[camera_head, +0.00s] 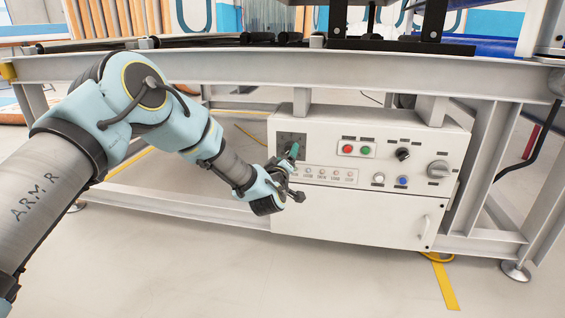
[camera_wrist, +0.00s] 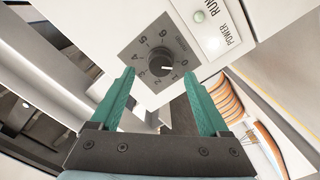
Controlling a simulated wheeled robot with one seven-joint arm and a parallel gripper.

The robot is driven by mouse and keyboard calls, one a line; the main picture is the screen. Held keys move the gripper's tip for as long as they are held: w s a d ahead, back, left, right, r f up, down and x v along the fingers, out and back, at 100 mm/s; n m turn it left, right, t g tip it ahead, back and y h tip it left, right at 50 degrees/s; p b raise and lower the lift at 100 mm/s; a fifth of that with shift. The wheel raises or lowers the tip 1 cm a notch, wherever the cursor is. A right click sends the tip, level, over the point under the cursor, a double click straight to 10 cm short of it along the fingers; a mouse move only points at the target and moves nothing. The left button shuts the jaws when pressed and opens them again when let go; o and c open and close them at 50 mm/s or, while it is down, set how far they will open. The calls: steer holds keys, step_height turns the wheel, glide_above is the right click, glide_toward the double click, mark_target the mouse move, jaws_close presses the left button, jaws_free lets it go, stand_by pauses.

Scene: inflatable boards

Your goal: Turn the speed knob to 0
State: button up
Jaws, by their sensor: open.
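The speed knob (camera_wrist: 160,61) is a round black dial on a grey plate (camera_wrist: 137,46) with numbers around it, in the wrist view. Its white mark points to the right in that picture, near the 0 and 1 end of the scale. In the head view the dark plate (camera_head: 285,137) is at the upper left of the white control box, and my gripper hides the knob. My gripper (camera_wrist: 159,74) is open. Its two green fingers point at the plate, one to each side of the knob's lower part in the wrist view. I cannot tell whether they touch it.
The white control box (camera_head: 384,216) also carries a red button (camera_head: 348,149), a green button (camera_head: 365,151), a black selector (camera_head: 403,154), a blue button (camera_head: 402,181) and a grey rotary switch (camera_head: 438,169). A metal frame (camera_head: 380,71) runs above it. The floor in front is clear.

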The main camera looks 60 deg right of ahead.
steer(key=p+v, duration=0.1)
steer(key=v, duration=0.6)
steer(key=shift+a+p, duration=0.15)
steer(key=shift+p, duration=0.15)
